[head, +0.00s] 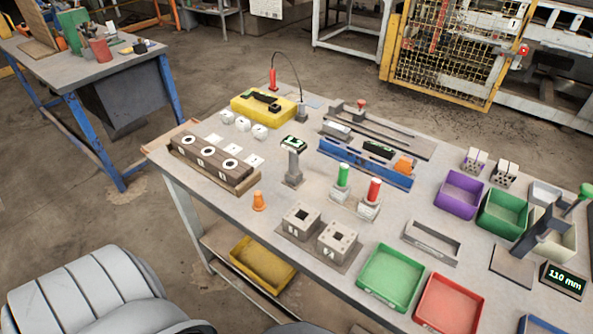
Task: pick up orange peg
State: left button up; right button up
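A small orange peg (259,201) stands upright near the front edge of the grey workbench (222,215). It is just right of the dark brown block with round white-rimmed holes (212,163) and left of two grey hollow bricks (301,221). A green peg (343,175) and a red peg (374,189) stand upright in pale holders behind the bricks. Another small orange piece (404,165) sits at the blue rail. Neither of my grippers shows in the head view, so I cannot see whether they are open or shut.
Green (390,277) and red (449,304) trays lie at the front right. Purple and green bins stand farther back. A yellow bin (262,263) is below the bench top. Bare bench surrounds the peg.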

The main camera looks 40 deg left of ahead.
aim_at(258, 204)
jog(key=z, duration=0.15)
jog(key=k, duration=0.5)
jog(key=u, duration=0.15)
